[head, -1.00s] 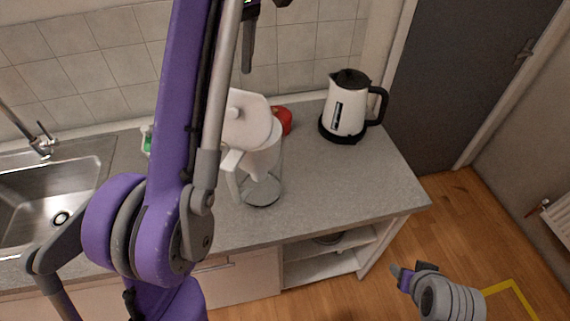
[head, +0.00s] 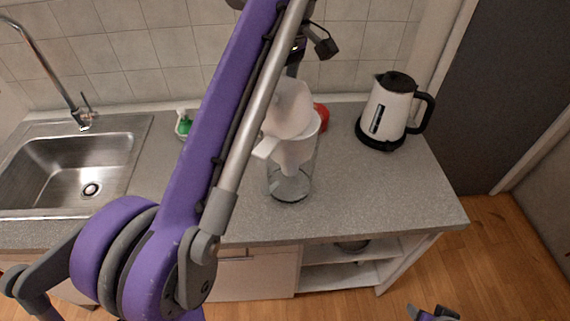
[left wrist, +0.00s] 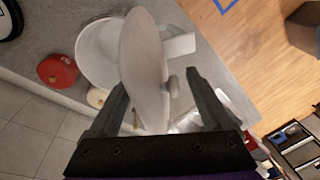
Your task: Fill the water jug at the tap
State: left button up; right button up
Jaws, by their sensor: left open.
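The water jug (head: 290,183) stands upright on the grey worktop, with a clear body, a white insert and a white handle at its left. Its white lid (head: 288,108) is tilted up above the insert. My left gripper (head: 310,47) is open, behind and above the lid. In the left wrist view, its fingers (left wrist: 155,82) are spread, with the lid seen edge-on between and beyond them; contact cannot be told. The tap (head: 72,92) rises behind the steel sink (head: 125,150) at the left. Part of my right gripper (head: 428,314) shows at the bottom edge, mostly cut off.
A white and black kettle (head: 388,112) stands right of the jug. A red object (head: 320,117) sits behind the jug. A green and white bottle (head: 183,125) stands between sink and jug. The tiled wall is close behind. Worktop in front of the kettle is clear.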

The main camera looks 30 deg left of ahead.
pick_arm(q)
jog(key=shift+w, duration=0.3)
jog(key=shift+c, duration=0.8)
grip_shut()
jog(key=shift+s, duration=0.2)
